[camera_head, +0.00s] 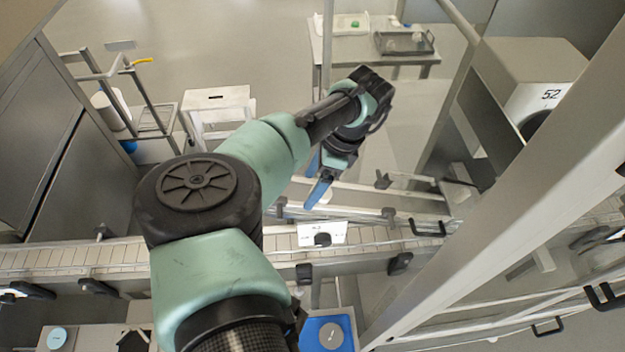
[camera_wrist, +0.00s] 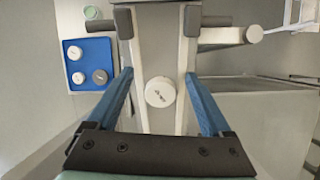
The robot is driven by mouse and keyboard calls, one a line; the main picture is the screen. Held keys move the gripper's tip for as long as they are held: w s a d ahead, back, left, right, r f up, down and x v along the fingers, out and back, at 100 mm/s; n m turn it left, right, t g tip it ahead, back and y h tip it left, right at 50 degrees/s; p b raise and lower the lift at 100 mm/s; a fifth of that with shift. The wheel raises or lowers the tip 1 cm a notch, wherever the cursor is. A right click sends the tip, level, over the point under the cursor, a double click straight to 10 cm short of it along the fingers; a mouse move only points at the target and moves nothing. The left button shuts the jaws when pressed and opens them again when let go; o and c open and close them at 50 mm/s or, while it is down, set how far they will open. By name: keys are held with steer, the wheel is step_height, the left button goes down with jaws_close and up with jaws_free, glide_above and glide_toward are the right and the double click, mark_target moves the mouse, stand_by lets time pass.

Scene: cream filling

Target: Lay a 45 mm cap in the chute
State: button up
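A round white cap (camera_wrist: 160,92) with small dark print lies flat in a grey channel with pale side rails, which looks like the chute (camera_wrist: 156,45), in the wrist view. My gripper (camera_wrist: 158,76) is open above it. Its two blue fingers stand on either side of the cap, with a gap on both sides, and hold nothing. In the head view my gripper (camera_head: 315,181) reaches over the area behind the conveyor, and I cannot make out the cap beneath it.
The conveyor (camera_head: 95,257) crosses the head view, with rails and black clamps along it. A white plate with a black knob (camera_head: 322,238) stands at it. A slanting grey post (camera_head: 510,215) and a machine marked 52 (camera_head: 535,75) stand at right. A blue tray (camera_head: 312,335) is at the bottom.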

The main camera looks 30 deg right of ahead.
stand_by(0.3)
steer(key=b+v, duration=0.3)
steer(key=v, duration=0.3)
steer(key=shift+d, duration=0.1)
steer(key=shift+s+d+r, duration=0.15)
steer(key=shift+r, duration=0.6)
